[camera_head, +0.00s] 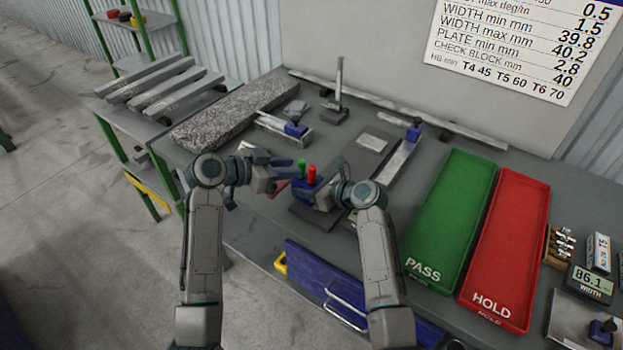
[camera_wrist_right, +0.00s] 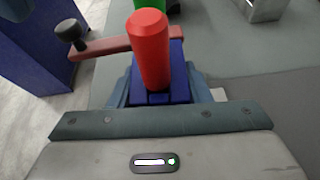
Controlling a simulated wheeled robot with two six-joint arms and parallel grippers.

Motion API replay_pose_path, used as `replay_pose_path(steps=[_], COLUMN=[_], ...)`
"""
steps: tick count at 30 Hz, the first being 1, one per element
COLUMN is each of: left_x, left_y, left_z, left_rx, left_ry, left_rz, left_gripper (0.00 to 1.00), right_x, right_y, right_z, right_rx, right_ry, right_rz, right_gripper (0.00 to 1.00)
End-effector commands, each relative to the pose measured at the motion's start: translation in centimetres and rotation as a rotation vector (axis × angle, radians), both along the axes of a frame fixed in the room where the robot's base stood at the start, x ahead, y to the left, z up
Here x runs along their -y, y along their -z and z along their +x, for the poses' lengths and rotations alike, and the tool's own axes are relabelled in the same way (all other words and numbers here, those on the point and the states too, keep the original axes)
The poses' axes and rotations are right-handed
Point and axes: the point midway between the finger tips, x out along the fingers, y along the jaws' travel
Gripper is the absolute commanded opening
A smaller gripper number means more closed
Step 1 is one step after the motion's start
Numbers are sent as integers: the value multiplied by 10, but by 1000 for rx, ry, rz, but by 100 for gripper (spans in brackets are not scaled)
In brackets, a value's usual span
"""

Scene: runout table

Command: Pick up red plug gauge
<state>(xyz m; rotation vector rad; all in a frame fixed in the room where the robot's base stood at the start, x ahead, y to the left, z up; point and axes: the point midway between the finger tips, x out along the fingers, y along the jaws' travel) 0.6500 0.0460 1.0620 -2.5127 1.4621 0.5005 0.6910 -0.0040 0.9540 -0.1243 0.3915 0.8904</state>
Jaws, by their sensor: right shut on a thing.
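The red plug gauge (camera_head: 311,175) stands upright near the front edge of the table, in front of a green one (camera_head: 301,165). In the right wrist view its red cylinder (camera_wrist_right: 150,50) rises from a dark blue block (camera_wrist_right: 155,92) between the fingers. My right gripper (camera_head: 318,190) is shut on the gauge at that lower part; the contact itself is partly hidden. My left gripper (camera_head: 275,180) is just left of the gauges, and its finger gap is too small to judge.
A red bar with a black knob (camera_wrist_right: 110,45) lies close left of the gauge. A green PASS tray (camera_head: 440,225) and red HOLD tray (camera_head: 505,250) are to the right. A rough slab (camera_head: 225,115) and metal tools occupy the back.

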Motion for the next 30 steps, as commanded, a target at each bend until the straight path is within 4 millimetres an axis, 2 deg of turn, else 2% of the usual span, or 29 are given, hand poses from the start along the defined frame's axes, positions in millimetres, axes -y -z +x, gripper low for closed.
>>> replay_pose_path(steps=[3,10,18,27,30], left_x=[15,29,60,64,63], left_y=[7,14,31,33,33], left_z=[8,16,33,36,36], left_rx=[-2,-1,-3,1,1], left_ry=[1,1,1,-1,-1], left_rz=[-2,-1,0,4,3], left_gripper=[29,29,29,29,5], right_x=[0,0,-1,0,0], right_y=[0,0,0,0,0], right_z=[0,0,-1,-1,-1], right_rx=[0,-1,-1,-1,-1], right_ry=[0,0,-2,-1,-1], right_rz=[-1,-1,2,2,1], right_gripper=[17,17,17,17,17])
